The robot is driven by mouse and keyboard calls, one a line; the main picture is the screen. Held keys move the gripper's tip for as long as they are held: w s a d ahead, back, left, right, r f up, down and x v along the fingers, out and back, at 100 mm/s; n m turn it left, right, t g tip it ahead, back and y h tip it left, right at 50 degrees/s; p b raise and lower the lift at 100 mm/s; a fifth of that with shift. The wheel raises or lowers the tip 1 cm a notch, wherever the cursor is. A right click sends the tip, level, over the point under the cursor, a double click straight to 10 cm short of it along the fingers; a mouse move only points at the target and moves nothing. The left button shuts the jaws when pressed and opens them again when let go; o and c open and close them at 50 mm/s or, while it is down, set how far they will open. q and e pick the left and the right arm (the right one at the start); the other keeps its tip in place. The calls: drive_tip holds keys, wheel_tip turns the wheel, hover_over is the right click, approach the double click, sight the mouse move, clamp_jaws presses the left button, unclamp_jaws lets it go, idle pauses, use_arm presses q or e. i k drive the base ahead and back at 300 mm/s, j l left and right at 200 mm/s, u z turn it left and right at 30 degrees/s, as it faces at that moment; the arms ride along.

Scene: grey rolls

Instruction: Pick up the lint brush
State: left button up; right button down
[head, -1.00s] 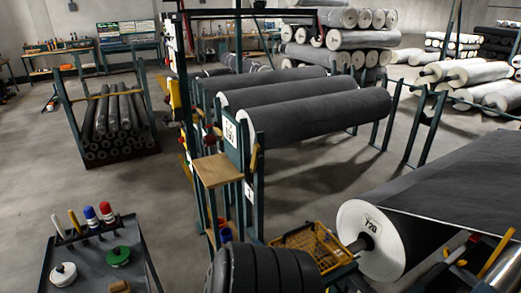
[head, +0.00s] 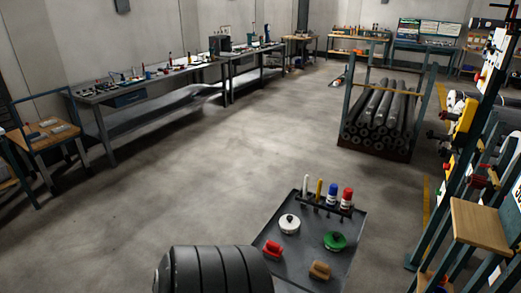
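A dark tray-topped cart (head: 270,225) stands at the lower right of centre in the head view. On it lie a small brown block-like piece (head: 320,270) and a red piece (head: 272,249), both near the front edge. Either could be the lint brush; they are too small to tell for sure. A white round item (head: 289,223) and a green round item (head: 335,241) lie behind them. Neither of my grippers is in view.
A rack at the tray's back holds several upright markers (head: 332,194). A wooden shelf on a frame (head: 477,220) stands at the right. A rack of dark rolls (head: 385,112) stands farther back. Workbenches (head: 150,85) line the left wall. The floor (head: 180,190) between is clear.

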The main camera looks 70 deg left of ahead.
sight(320, 271)
drive_tip(key=u, duration=1.75)
drive_tip(key=z, duration=3.5)
drive_tip(key=u, duration=3.5)
drive_tip(key=l+u, duration=0.15)
drive_tip(key=u, duration=0.15)
drive_tip(key=l+u, duration=0.1)
drive_tip(key=u, duration=0.25)
